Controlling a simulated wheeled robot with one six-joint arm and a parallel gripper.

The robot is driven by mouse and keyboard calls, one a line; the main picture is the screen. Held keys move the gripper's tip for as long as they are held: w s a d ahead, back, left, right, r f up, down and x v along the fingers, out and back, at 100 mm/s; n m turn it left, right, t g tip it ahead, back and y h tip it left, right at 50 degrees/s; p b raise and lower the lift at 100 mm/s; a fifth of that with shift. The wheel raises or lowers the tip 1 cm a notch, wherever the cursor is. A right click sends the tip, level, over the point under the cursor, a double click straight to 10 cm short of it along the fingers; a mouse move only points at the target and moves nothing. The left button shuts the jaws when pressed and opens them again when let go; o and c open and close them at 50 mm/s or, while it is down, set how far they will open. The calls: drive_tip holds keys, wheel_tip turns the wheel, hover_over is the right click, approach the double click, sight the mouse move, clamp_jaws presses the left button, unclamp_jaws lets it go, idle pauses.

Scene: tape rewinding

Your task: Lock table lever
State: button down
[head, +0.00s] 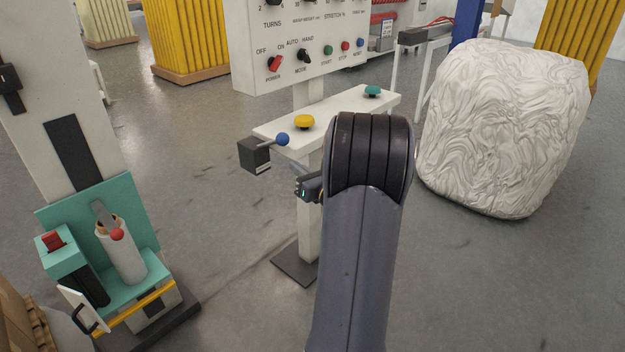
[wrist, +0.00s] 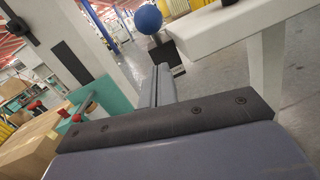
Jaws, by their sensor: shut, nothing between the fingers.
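The lever with a blue ball knob (head: 282,139) sticks out from a black box (head: 255,155) at the left end of the small white table (head: 338,112). Its short rod runs from the box to the right. In the wrist view the blue ball (wrist: 148,19) is at the top, beyond the fingertips and apart from them. My gripper (head: 308,187) is below the table edge in the head view, mostly hidden behind my arm. In the wrist view my gripper (wrist: 160,72) has its fingers together, with nothing between them.
The table carries a yellow button (head: 304,122) and a green button (head: 372,91). A white control panel (head: 305,40) rises behind it. A teal machine with a red-knobbed lever (head: 117,235) stands at the left. A wrapped white bale (head: 505,125) is at the right.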

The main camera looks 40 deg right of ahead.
drive_tip(key=shift+w+d+r, duration=0.15)
drive_tip(key=shift+w+r, duration=0.55)
drive_tip(key=shift+r, duration=0.05)
drive_tip(key=shift+w+d+r, duration=0.1)
drive_tip(key=shift+w+r, duration=0.6)
drive_tip(key=shift+r, duration=0.05)
drive_tip(key=shift+r+p, duration=0.1)
drive_tip(key=shift+p, duration=0.25)
drive_tip(key=r+p, duration=0.2)
drive_tip(key=p, duration=0.1)
drive_tip(key=shift+w+g, duration=0.25)
drive_tip(key=shift+g, duration=0.15)
wheel_tip(320, 180, up, 5)
drive_tip(key=g+p, duration=0.3)
drive_tip(key=p, duration=0.9)
hover_over(286, 142)
drive_tip(key=shift+w+a+r+n, duration=0.1)
drive_tip(key=shift+w+a+n, duration=0.1)
drive_tip(key=shift+w+n, duration=0.1)
drive_tip(key=w+r+g+p, duration=0.2)
drive_tip(key=p, duration=0.3)
drive_tip(key=shift+w+a, duration=0.1)
drive_tip(key=w+r+p, duration=0.3)
drive_tip(key=w+p, duration=0.3)
drive_tip(key=w, duration=0.2)
drive_tip(key=shift+w+a+r, duration=0.35)
drive_tip(key=shift+w+r, duration=0.05)
